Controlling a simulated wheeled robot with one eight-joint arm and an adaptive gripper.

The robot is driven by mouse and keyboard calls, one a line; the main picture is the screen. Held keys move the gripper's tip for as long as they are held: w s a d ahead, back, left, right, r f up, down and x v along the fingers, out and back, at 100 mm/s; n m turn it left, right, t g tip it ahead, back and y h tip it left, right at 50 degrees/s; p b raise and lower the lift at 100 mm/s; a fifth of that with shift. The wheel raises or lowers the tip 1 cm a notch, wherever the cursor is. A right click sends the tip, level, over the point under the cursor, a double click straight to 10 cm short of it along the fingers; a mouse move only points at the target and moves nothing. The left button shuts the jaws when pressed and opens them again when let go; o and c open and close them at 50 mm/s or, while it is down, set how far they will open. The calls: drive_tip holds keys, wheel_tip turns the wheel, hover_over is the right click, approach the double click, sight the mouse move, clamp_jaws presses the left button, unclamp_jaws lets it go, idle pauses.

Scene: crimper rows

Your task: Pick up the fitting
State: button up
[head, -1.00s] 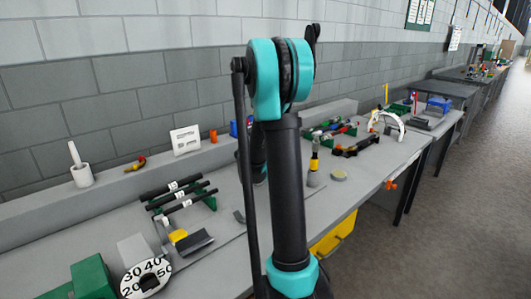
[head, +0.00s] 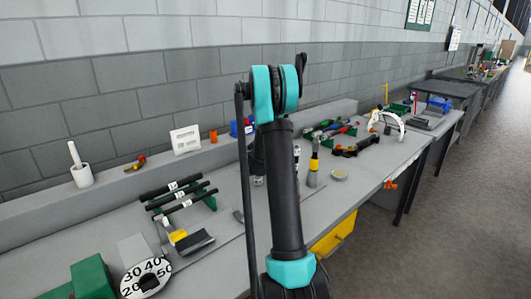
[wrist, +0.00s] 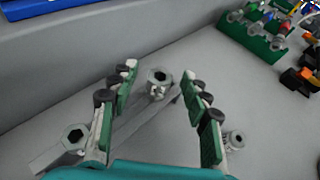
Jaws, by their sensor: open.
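In the wrist view a grey metal fitting with a dark hexagonal hole (wrist: 157,78) stands on the bench beyond and between my fingertips. My gripper (wrist: 158,76) is open, with one green-padded finger on each side and nothing held. A similar hex-holed piece (wrist: 75,136) is at the lower left, outside the left finger. A smaller round metal piece (wrist: 234,139) is right of the right finger. Flat grey strips lie beside the left and middle pieces. In the head view my arm hides most of this spot and my gripper.
A green rack with several metal-ended tools (wrist: 255,32) stands at the upper right of the wrist view, near dark orange-tipped parts (wrist: 300,78). A blue bin (wrist: 50,8) is at the upper left. In the head view, black rods (head: 180,195) lie left of my arm.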

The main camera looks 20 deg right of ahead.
drive_tip(key=shift+x, duration=0.85)
clamp_jaws()
drive_tip(key=shift+r, duration=0.15)
wheel_tip(320, 180, up, 20)
